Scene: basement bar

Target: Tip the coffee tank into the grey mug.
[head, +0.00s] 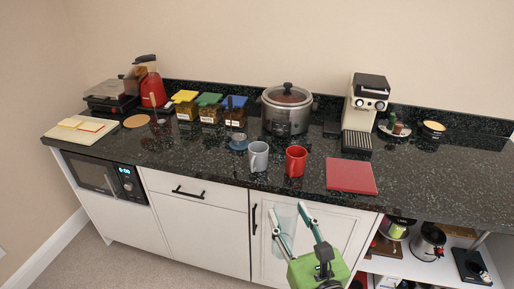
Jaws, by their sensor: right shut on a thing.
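The grey mug (258,157) stands upright on the dark counter near its front edge, left of a red mug. My right gripper (289,210) is low in front of the white cabinet door, below the counter edge and below and right of the grey mug. Its fingers are closed on a pale, see-through container, the coffee tank (286,224), which is hard to make out against the door. What is inside the tank cannot be told. My left gripper is not in view.
The red mug (296,161) stands close beside the grey one, and a red board (351,176) lies to its right. A coffee machine (365,108), a slow cooker (287,112) and lidded jars (208,110) stand at the back. The counter (205,160) is clear left of the grey mug.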

